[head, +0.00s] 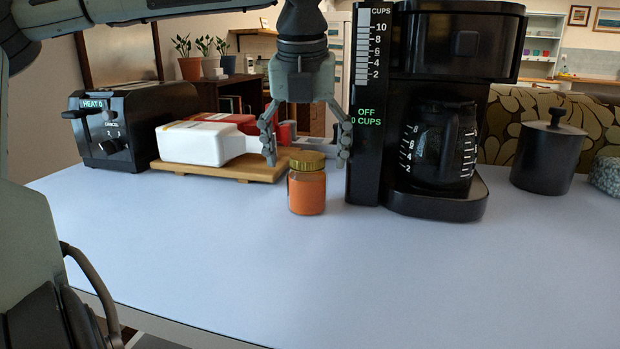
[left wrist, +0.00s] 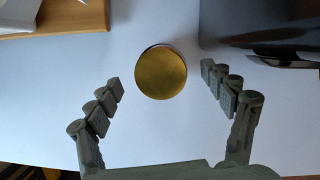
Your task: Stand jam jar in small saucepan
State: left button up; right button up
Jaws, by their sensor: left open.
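The jam jar (head: 307,192) is a small upright jar with orange contents and a gold lid, standing on the table in front of the coffee maker's left side. My left gripper (head: 306,158) is open above it, pointing down, with fingers apart on either side of the lid in the picture. In the left wrist view the round gold lid (left wrist: 161,73) lies between and slightly beyond the open fingertips (left wrist: 161,82); I see no contact. I cannot pick out a small saucepan for certain. My right gripper is not in view.
A black coffee maker (head: 455,40) stands close right of the jar. A wooden board (head: 245,174) with white and red bottle-like things lies behind left. A black toaster (head: 125,130) stands farther left, a black lidded pot (head: 548,160) at right. The front table (head: 330,275) is clear.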

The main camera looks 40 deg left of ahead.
aim_at(308, 186)
pick_arm(q)
jog(key=x, duration=0.7)
jog(key=shift+w+p, duration=0.1)
jog(key=shift+p, duration=0.25)
jog(key=shift+r, duration=0.1)
grip_shut()
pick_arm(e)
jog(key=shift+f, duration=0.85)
pick_arm(q)
jog(key=shift+r, duration=1.45)
jog(key=shift+d+r+b, duration=0.15)
jog(key=shift+r+b, duration=0.15)
jog(key=shift+b, duration=0.05)
jog(key=s+d+b, duration=0.1)
jog(key=s+d, duration=0.1)
jog(key=s, duration=0.3)
jog(key=s+d+b, duration=0.1)
jog(key=s+d, duration=0.2)
jog(key=s, duration=0.2)
jog(key=s+d+b, duration=0.1)
jog(key=s+d, duration=0.2)
jog(key=s, duration=0.2)
jog(key=shift+s+d, duration=0.25)
jog(key=shift+s, duration=0.15)
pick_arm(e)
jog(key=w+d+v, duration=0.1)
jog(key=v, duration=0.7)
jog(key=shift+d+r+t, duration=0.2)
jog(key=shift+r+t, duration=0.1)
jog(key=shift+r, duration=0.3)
